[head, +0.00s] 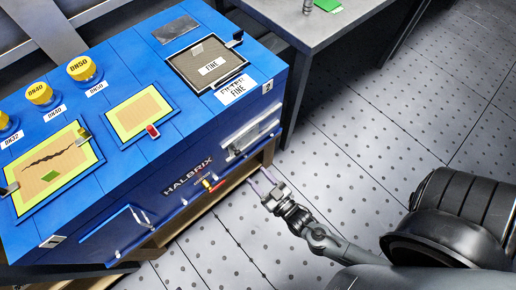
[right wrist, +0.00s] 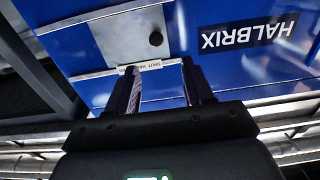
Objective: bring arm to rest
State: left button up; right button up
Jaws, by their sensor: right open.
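My right gripper (head: 264,181) is in front of the blue HALBRIX cabinet (head: 180,150), near its lower right front corner, above the grey floor. Its two fingers are apart with nothing between them; they also show in the right wrist view (right wrist: 160,82), pointing at the blue front. There, a grey plate with a dark round hole and a small white label (right wrist: 140,66) lie beyond the fingertips. I cannot tell whether the fingers touch the cabinet. My left gripper does not show.
The cabinet top carries yellow-capped jars (head: 83,69), yellow-framed panels (head: 138,110) and a dark FINE filter (head: 208,63). A red and yellow part (head: 212,184) sits at the front edge. A grey table (head: 312,22) stands behind.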

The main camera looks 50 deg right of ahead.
jog(key=w+r+n+g+y+p, duration=0.1)
jog(key=w+r+g+p, duration=0.15)
jog(key=r+p, duration=0.8)
jog(key=w+r+n+g+y+p, duration=0.1)
jog(key=w+r+p, duration=0.4)
jog(key=r, duration=1)
jog(key=s+r+n+g+p, duration=0.1)
jog(key=s+g+p, duration=0.4)
jog(key=s+g, duration=0.8)
notch_tip(320, 180, up, 36)
jog(key=s+t+p, duration=0.1)
jog(key=t+p, duration=0.1)
jog(key=p, duration=3.3)
notch_tip(320, 180, down, 73)
jog(key=b, duration=7.3)
jog(key=shift+s, duration=0.2)
